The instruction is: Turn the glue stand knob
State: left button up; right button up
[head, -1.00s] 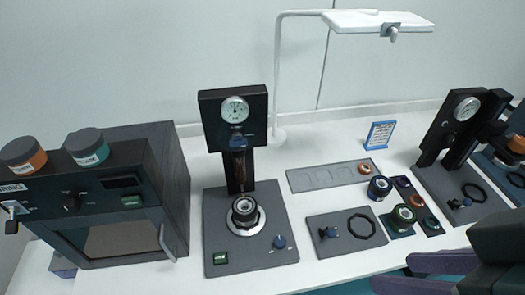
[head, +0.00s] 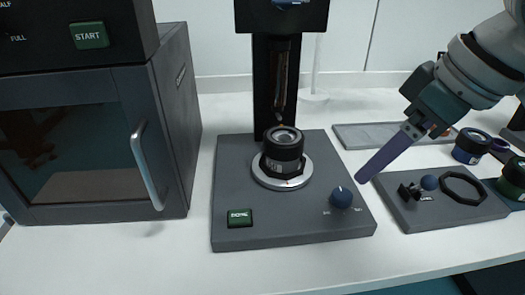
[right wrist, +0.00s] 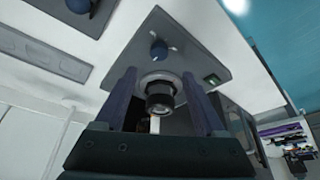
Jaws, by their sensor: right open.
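The glue stand (head: 240,200) has a flat grey base, a dark column and a ring holding a dark cylindrical part (head: 284,150). Its blue round knob (head: 341,197) sits at the right front of the base, with small white markings beside it. My right gripper (head: 364,176) comes in from the right, its purple fingers pointing down toward the knob, a little above and right of it, apart from it. In the right wrist view the fingers (right wrist: 158,75) are spread and empty, with the knob (right wrist: 160,50) beyond their tips. My left gripper is out of view.
A green button (head: 239,217) is at the stand's left front. A dark oven-like box (head: 180,120) with a handle stands to the left. To the right, a grey plate (head: 440,211) holds a small knob and a black ring. White table shows between the box and the stand.

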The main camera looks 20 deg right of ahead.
aim_at(344, 194)
jog(key=b+x, duration=0.2)
jog(key=x, duration=0.8)
jog(key=shift+d, duration=0.15)
grip_shut()
